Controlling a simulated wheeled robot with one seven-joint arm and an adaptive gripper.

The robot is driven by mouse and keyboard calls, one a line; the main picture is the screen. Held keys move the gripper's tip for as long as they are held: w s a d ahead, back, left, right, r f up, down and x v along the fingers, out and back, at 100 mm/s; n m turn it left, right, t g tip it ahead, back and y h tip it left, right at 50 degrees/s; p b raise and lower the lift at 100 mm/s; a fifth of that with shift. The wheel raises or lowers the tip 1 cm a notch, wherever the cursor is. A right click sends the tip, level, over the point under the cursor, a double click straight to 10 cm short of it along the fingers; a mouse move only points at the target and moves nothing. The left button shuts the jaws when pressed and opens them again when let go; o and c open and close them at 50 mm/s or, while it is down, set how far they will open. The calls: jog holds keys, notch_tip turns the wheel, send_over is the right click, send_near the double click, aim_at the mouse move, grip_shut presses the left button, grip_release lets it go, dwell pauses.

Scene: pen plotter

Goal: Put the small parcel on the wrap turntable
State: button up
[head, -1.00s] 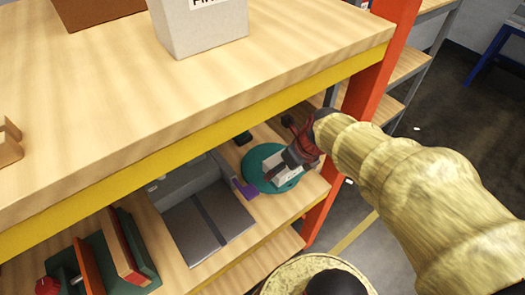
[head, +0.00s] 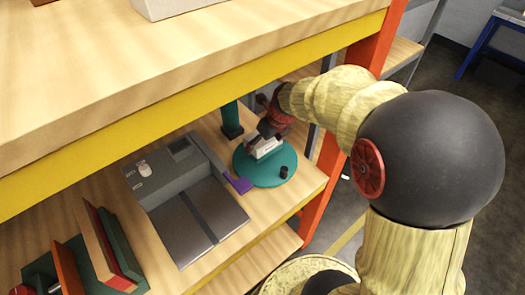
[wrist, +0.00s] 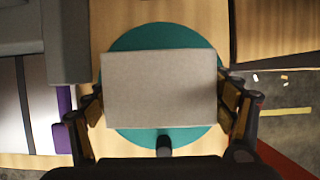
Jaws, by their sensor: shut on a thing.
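The small parcel is a pale grey box; it shows in the head view (head: 264,147) and from above in the wrist view (wrist: 160,88). My gripper (head: 268,136) is shut on it, with one finger on each side of the box in the wrist view (wrist: 161,100). The wrap turntable is a round teal disc (head: 275,178) on the shelf below the top board; it also shows around the parcel in the wrist view (wrist: 160,37). The parcel is over the disc, towards its back left in the head view. I cannot tell whether it touches the disc.
A dark knob (head: 284,171) stands on the disc's front right. A teal post (head: 231,119) rises behind the disc. A grey machine (head: 187,195) with a purple part (head: 239,185) is to the left. The yellow-edged top shelf (head: 200,111) overhangs; an orange upright (head: 329,180) is at right.

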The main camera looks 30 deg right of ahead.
aim_at(263, 143)
jog(key=shift+w+f+b, duration=0.2)
jog(key=shift+f+b, duration=0.5)
jog(key=shift+f, duration=1.05)
jog(key=o, duration=1.5)
jog(key=shift+f, duration=0.15)
jog(key=shift+o, duration=0.2)
jog(key=p+v, duration=0.3)
jog(key=v, duration=0.5)
jog(key=shift+w+p, duration=0.1)
jog(key=shift+p, duration=0.3)
